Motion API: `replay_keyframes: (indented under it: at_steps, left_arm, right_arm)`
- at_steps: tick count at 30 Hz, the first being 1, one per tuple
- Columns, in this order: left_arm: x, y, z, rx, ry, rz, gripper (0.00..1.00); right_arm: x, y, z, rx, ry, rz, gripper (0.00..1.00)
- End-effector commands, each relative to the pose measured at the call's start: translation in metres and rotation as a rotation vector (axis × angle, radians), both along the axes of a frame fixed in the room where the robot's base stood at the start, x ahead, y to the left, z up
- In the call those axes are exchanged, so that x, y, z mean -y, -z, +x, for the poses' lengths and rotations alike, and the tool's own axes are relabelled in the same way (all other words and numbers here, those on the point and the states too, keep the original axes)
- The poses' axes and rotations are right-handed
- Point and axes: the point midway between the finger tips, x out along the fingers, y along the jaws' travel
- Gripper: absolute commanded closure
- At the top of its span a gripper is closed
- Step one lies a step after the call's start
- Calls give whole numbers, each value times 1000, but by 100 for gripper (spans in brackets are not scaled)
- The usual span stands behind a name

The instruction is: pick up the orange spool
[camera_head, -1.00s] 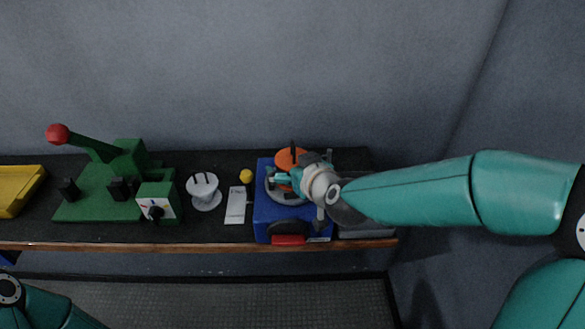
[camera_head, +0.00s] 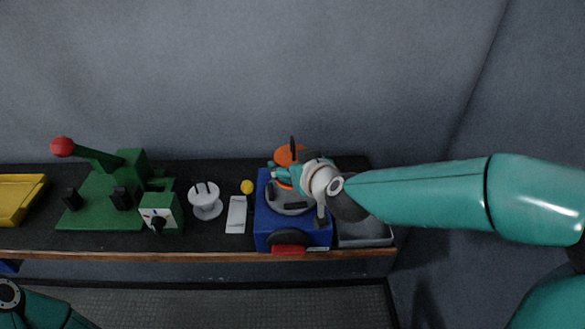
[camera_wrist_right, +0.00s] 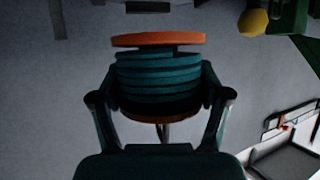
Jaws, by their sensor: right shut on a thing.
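The orange spool (camera_head: 284,156) is at the top of the blue machine (camera_head: 265,235) in the head view, partly hidden by my right gripper (camera_head: 285,176). In the right wrist view the spool (camera_wrist_right: 158,40) shows orange flanges with teal winding between them. The two fingers of my right gripper (camera_wrist_right: 158,80) are shut on the spool, one on each side of the winding. A grey disc (camera_head: 290,203) with dark blocks sits on the blue machine just below the spool. I cannot tell whether the spool touches the machine. My left gripper is out of the picture.
A green lever press (camera_head: 100,212) and yellow tray (camera_head: 15,200) are farther left. A grey tray (camera_head: 365,240) is at right. The wall is close behind.

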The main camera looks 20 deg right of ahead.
Motion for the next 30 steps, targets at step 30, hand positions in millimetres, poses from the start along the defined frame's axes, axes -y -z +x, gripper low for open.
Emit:
replay_keyframes:
  at_steps: [30]
  left_arm:
    - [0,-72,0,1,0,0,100]
  right_arm:
    - [0,-159,0,2,0,-1,67]
